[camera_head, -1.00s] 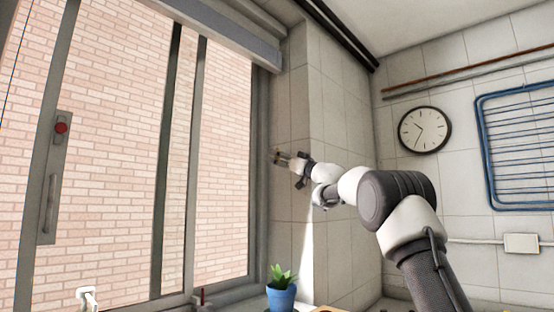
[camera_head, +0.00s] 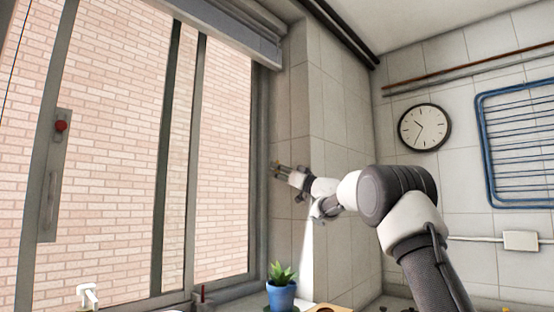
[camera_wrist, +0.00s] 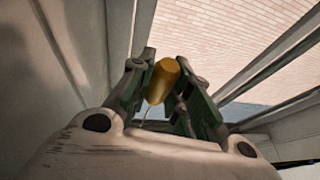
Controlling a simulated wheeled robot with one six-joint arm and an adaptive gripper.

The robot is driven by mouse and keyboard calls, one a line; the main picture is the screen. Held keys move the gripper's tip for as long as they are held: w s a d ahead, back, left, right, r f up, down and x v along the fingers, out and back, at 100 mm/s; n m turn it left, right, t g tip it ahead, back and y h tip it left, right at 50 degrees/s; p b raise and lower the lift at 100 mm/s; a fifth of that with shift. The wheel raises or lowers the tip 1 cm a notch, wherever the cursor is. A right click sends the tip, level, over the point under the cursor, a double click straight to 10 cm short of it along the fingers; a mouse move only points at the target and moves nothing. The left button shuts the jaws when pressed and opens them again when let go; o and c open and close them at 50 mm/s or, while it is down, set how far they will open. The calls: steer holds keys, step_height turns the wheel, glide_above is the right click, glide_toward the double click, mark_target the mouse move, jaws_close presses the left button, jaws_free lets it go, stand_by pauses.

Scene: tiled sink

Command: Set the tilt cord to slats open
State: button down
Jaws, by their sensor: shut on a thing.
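A yellow-brown cord knob (camera_wrist: 163,82) sits between the fingers of my gripper (camera_wrist: 168,75) in the wrist view. My gripper is shut on it. A thin pale cord shows at the knob's end, near the palm. In the head view my gripper (camera_head: 281,170) is at the right side of the window, in front of the tiled corner, and the knob is too small to make out clearly. The blind (camera_head: 225,32) is a grey bundle of slats gathered at the top of the window. The cord's run up to the blind cannot be made out.
The window frame (camera_head: 175,150) stands left of my gripper, with a brick wall outside. A potted plant (camera_head: 281,290) stands on the sill below. A clock (camera_head: 424,128) and a blue rack (camera_head: 517,145) hang on the right wall.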

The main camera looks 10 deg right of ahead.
step_height(320, 180, down, 5)
steer(key=shift+r, duration=0.1)
steer(key=c, duration=1.4)
jaws_free()
steer(key=shift+o, duration=0.5)
steer(key=v, duration=1.2)
